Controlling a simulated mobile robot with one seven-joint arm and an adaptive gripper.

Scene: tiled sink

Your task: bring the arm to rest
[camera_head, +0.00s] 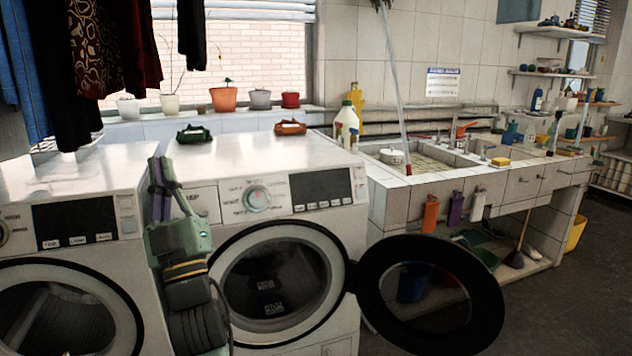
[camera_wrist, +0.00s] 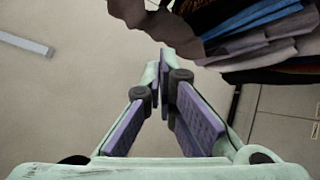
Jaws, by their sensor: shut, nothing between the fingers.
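My gripper (camera_head: 162,182) points upward in front of the gap between the two washing machines, at the left of the head view. Its purple-padded fingers are together with nothing between them. In the wrist view my gripper (camera_wrist: 163,65) also shows shut and empty, with a pale ceiling behind it. My green and grey arm runs down from it in the head view and hides part of the right machine's left edge.
The right washing machine (camera_head: 325,225) has its round door (camera_head: 432,293) swung open to the right. Another washing machine (camera_head: 75,190) stands at left. Hanging clothes (camera_head: 100,60) are above it. The tiled sink (camera_head: 430,160) is at right, with dark floor (camera_head: 590,290) beyond.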

